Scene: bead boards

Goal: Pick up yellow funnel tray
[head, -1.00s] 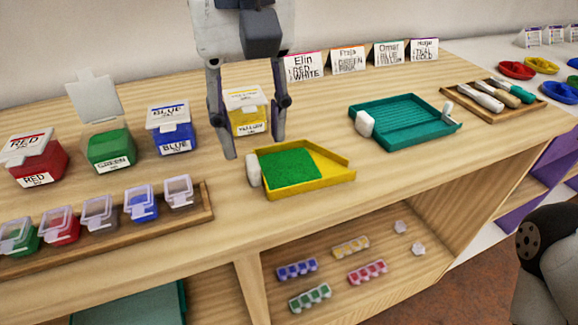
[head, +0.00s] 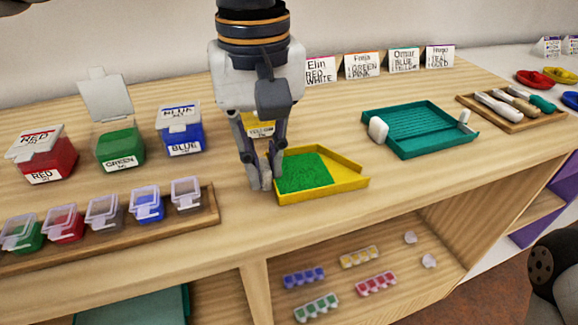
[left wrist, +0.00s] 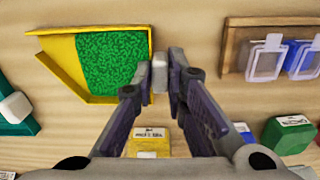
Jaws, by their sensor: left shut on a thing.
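The yellow funnel tray (head: 345,184) lies on the wooden counter, with green beads covering its left part and its narrowing end to the right. My left gripper (head: 266,178) reaches down at the tray's left end, its fingers shut on the white grip block there. In the left wrist view the fingers (left wrist: 160,75) close on the white block at the edge of the tray (left wrist: 62,50). The tray appears to rest on the counter. My right gripper is not in view.
Red (head: 45,155), green (head: 120,148) and blue (head: 180,130) boxes stand left. A wooden rack (head: 205,215) of small lidded cups is front left. A teal tray (head: 420,130) lies right.

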